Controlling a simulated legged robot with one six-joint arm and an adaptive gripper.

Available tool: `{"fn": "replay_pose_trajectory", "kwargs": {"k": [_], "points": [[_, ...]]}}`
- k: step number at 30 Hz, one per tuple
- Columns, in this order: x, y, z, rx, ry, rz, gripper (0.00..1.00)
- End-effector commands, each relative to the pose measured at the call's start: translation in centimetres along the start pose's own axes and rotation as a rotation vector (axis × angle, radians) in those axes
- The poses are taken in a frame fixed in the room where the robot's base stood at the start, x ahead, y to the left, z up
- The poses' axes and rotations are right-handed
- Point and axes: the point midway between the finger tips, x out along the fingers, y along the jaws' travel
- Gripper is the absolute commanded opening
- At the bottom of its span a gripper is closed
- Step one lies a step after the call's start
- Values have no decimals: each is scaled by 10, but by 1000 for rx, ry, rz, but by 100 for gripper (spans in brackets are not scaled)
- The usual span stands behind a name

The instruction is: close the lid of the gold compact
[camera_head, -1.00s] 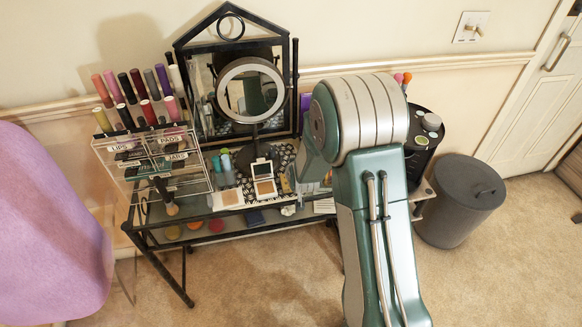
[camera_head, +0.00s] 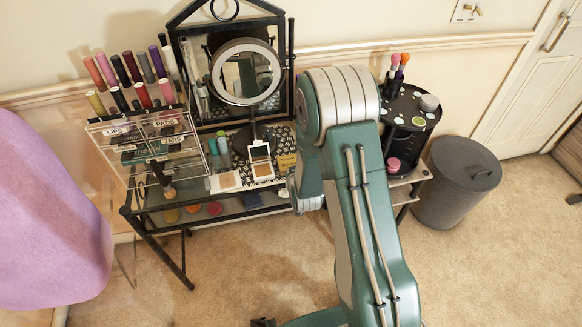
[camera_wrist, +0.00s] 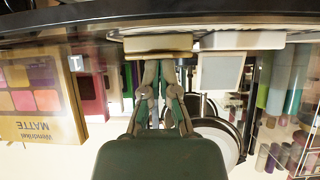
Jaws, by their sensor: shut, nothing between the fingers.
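In the wrist view, where the tabletop lies along the upper edge, the gold compact (camera_wrist: 158,43) shows as a gold-edged, pale slab. My gripper (camera_wrist: 160,66) is shut and empty, with its fingertips right by that compact. I cannot tell whether they touch it. The fingers cover the area where its lid would show, so the lid's angle is unclear. A white compact (camera_wrist: 240,40) stands beside it with its lid (camera_wrist: 220,71) open. In the head view my arm hides the gripper, and I cannot make out the gold compact with certainty.
A gold MATTE palette (camera_wrist: 45,95) stands close by in the wrist view. A round mirror (camera_head: 245,72), a lipstick rack (camera_head: 150,135) and an open white compact (camera_head: 261,170) crowd the table. A black round organizer (camera_head: 410,112) and grey bin (camera_head: 455,185) are at right.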

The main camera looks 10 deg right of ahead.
Motion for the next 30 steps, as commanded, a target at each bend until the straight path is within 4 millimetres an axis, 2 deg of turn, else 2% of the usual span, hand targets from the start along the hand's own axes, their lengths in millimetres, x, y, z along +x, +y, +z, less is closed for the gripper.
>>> {"fn": "replay_pose_trajectory", "kwargs": {"k": [9,30], "points": [[4,0,12,0,-8,0,0],[0,0,11,0,-3,0,0]]}}
